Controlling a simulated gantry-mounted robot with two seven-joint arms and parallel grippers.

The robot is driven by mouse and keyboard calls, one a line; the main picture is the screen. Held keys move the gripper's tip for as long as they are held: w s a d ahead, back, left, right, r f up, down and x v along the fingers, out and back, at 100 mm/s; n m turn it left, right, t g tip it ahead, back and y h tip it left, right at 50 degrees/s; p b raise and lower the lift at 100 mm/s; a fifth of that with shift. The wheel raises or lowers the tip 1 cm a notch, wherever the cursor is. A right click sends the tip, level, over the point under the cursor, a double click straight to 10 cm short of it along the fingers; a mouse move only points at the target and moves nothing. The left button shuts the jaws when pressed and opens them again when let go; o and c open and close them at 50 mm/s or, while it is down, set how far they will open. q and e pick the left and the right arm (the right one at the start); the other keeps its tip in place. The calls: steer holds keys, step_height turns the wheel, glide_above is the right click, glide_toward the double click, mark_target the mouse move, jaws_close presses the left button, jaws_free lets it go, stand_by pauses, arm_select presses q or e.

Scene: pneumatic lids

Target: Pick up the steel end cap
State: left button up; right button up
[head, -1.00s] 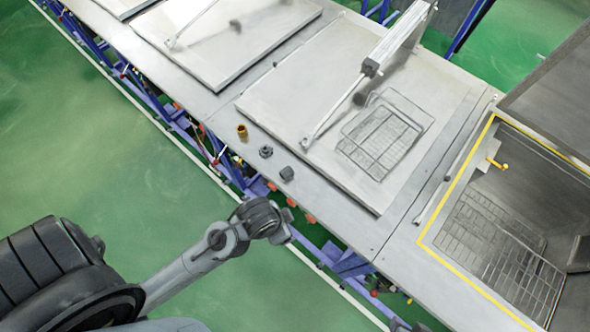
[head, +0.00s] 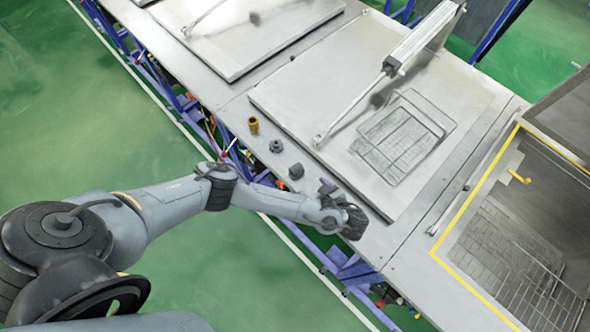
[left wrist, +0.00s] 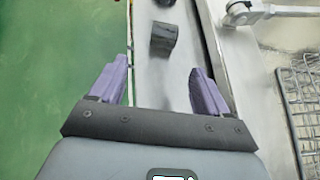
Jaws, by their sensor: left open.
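A small dark grey cap-like piece (head: 296,171), likely the steel end cap, stands on the near metal strip of the bench. In the left wrist view this grey piece (left wrist: 163,40) lies just beyond the fingertips, between their lines. My left gripper (head: 328,187) is over the bench edge, just right of the piece and apart from it. In the left wrist view the gripper's two purple fingers (left wrist: 160,78) are spread with nothing between them. The hand partly hides the fingers in the head view. My right gripper is not in view.
A dark fitting (head: 275,147) and a brass-coloured fitting (head: 253,125) stand in a row beyond the grey piece. A raised metal lid (head: 285,95) with a cylinder rod (head: 350,110) and a wire basket (head: 404,137) lies beside them. A yellow-edged open bay (head: 440,257) is at right.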

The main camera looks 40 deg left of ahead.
arm_select(q)
steer(key=b, duration=0.5)
glide_toward(296, 166)
steer(key=a+f, duration=0.2)
steer(key=f, duration=0.1)
steer(key=shift+w+y, duration=0.2)
steer(key=shift+y, duration=0.2)
steer(key=shift+w+a+b, duration=0.15)
steer(key=shift+a+b, duration=0.15)
steer(key=shift+a, duration=0.25)
steer(key=shift+w+a+f, duration=0.1)
steer(key=shift+a+f, duration=0.05)
steer(key=shift+a, duration=0.3)
steer(key=shift+p+x, duration=0.5)
steer(key=shift+x, duration=1.6)
steer(key=shift+c, duration=0.4)
steer(key=c, duration=1.2)
steer(key=shift+c, duration=0.6)
